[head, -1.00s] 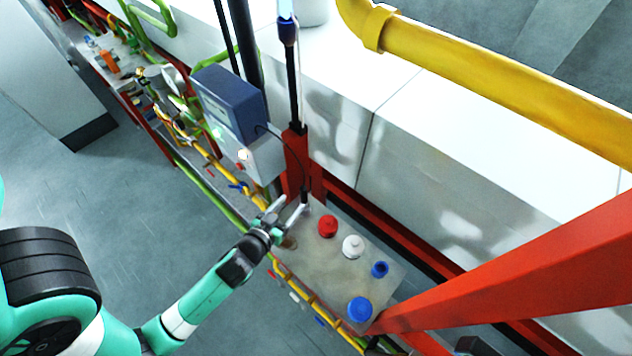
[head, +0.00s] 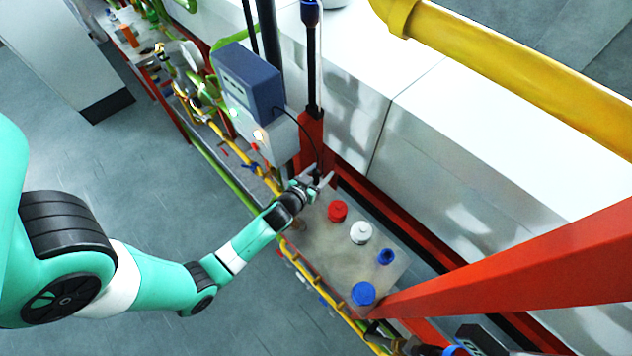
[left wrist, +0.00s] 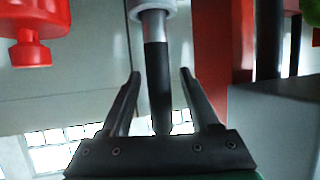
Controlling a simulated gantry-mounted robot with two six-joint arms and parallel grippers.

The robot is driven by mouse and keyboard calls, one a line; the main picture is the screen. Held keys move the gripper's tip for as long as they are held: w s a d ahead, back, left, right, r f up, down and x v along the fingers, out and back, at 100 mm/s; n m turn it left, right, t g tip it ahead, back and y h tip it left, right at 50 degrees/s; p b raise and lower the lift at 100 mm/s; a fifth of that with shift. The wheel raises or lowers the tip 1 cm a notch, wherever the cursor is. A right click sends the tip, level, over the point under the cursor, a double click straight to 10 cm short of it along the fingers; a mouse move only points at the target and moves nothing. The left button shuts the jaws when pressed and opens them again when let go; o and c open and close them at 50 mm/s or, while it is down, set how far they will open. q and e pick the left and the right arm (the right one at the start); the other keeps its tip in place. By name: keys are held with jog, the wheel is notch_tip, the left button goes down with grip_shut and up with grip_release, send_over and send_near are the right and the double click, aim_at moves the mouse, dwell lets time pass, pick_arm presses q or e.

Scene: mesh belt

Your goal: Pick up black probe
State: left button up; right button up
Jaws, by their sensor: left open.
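The black probe (left wrist: 158,85) is a dark, slim rod with a silver and white collar at one end. In the left wrist view it lies between the two fingers of my left gripper (left wrist: 160,74), with a visible gap on each side. In the head view my left gripper (head: 318,184) is at the left end of the grey shelf, by the red post. The black probe (head: 317,173) shows there only as a small dark piece at the gripper, with a thin cable running to it. My left gripper is open. My right gripper is not seen.
On the shelf (head: 325,255) stand a red bottle (head: 337,210), a white bottle (head: 360,232) and two blue-topped containers (head: 385,257) (head: 362,293). A red beam (head: 500,270) crosses at the right.

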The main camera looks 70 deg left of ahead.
pick_arm(q)
jog(key=shift+w+a+f, duration=0.15)
jog(key=shift+w, duration=0.05)
grip_shut()
dwell(0.4)
